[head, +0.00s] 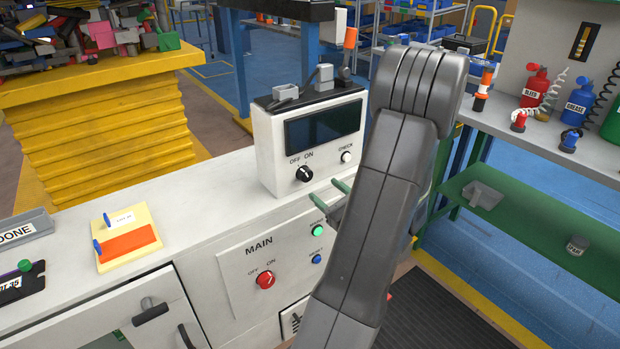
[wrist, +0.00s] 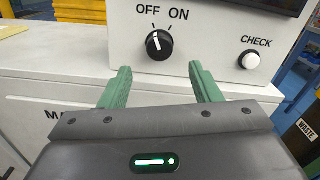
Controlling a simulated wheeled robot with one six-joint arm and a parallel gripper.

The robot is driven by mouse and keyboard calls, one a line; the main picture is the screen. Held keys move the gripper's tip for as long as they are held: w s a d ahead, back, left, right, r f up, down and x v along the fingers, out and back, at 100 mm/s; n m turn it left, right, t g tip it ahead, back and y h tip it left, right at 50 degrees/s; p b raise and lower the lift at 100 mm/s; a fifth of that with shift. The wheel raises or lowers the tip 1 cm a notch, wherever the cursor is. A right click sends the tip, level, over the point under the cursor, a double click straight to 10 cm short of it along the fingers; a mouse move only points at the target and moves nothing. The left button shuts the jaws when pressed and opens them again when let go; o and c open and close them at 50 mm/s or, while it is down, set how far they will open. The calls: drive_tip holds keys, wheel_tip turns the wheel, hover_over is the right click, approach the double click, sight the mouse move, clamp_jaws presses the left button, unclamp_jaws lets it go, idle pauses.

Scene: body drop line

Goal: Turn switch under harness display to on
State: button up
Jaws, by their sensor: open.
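The harness display (head: 322,124) is a dark blank screen on a white box standing on the white bench. Below it is a black rotary switch (head: 304,174) marked OFF and ON. In the wrist view the same switch (wrist: 159,45) has its white pointer line towards OFF. A white CHECK button (head: 346,157) sits to its right. My gripper (head: 326,192) has green fingers and is open and empty, in front of and below the switch. In the wrist view the spread fingers (wrist: 162,88) point at the box, apart from the switch. My arm hides part of the bench front.
The bench front has a red MAIN switch (head: 265,280), a green button (head: 317,231) and a blue button (head: 316,259). A yellow-orange card (head: 128,240) lies left on the bench. Red and blue bottles (head: 535,88) stand on the right shelf.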

sight(308, 177)
drive_tip(key=x, duration=0.8)
drive_tip(key=c, duration=1)
